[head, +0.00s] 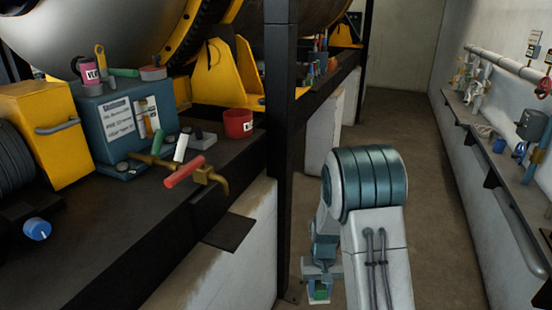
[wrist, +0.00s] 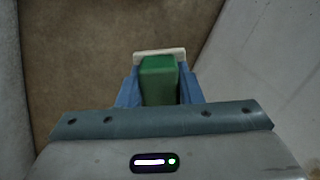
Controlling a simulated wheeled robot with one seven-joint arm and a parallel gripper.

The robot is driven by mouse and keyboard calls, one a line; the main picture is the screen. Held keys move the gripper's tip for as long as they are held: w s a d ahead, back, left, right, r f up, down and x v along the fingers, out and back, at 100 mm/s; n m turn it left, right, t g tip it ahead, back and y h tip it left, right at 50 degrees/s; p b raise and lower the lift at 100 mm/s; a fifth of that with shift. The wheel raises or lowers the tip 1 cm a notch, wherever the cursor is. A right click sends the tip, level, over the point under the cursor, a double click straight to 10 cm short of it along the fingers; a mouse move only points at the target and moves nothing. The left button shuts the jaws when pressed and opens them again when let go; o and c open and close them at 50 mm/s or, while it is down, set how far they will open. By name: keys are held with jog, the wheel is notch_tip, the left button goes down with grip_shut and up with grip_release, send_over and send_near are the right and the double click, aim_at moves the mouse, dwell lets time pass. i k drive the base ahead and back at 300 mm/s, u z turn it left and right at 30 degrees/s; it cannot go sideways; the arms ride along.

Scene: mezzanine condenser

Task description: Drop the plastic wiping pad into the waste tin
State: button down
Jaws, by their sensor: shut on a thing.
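My gripper (head: 320,283) hangs low over the aisle floor, right of the bench, in the head view. In the wrist view my gripper (wrist: 160,88) is shut on a green block with a pale edge, which looks like the plastic wiping pad (wrist: 158,75). A bit of the pad (head: 320,294) shows green in the head view. A red open tin (head: 237,124) with a white label, probably the waste tin, stands upright on the bench near the black post. Its label is too small to read. My gripper is well apart from it, lower and to the right.
A black post (head: 281,150) stands between the tin and my arm. A brass valve with a red handle (head: 184,172) sticks out near the bench edge. A small dark shelf (head: 230,233) juts from the bench front. A pipe-lined ledge (head: 500,150) runs along the right wall.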

aim_at(237, 132)
jog(key=z, duration=1.1)
jog(key=i, duration=1.9)
jog(key=u, duration=2.6)
